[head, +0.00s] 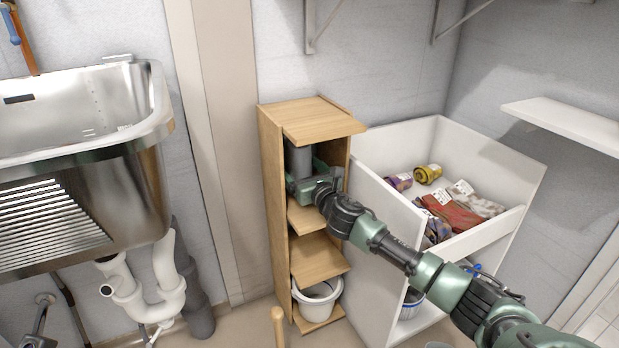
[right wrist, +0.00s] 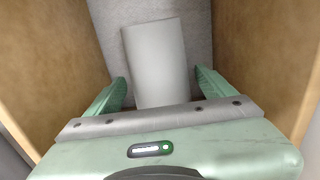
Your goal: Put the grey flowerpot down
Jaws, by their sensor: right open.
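The grey flowerpot (head: 298,158) stands in the upper compartment of the narrow wooden shelf unit (head: 272,190). It also shows in the right wrist view (right wrist: 157,62) as a plain grey shape between the fingers. My right gripper (head: 308,172) reaches into that compartment from the front. Its green fingers (right wrist: 158,90) are open, one on each side of the pot, with a gap visible at least on the right. The gripper body hides the pot's lower part. My left gripper is not in view.
The compartment's wooden side walls (right wrist: 48,60) stand close on both sides of the gripper. A white bucket (head: 318,300) sits at the bottom of the unit. A white bin (head: 375,210) with gloves and jars stands to the right, under my right arm. A metal basin (head: 150,170) is at left.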

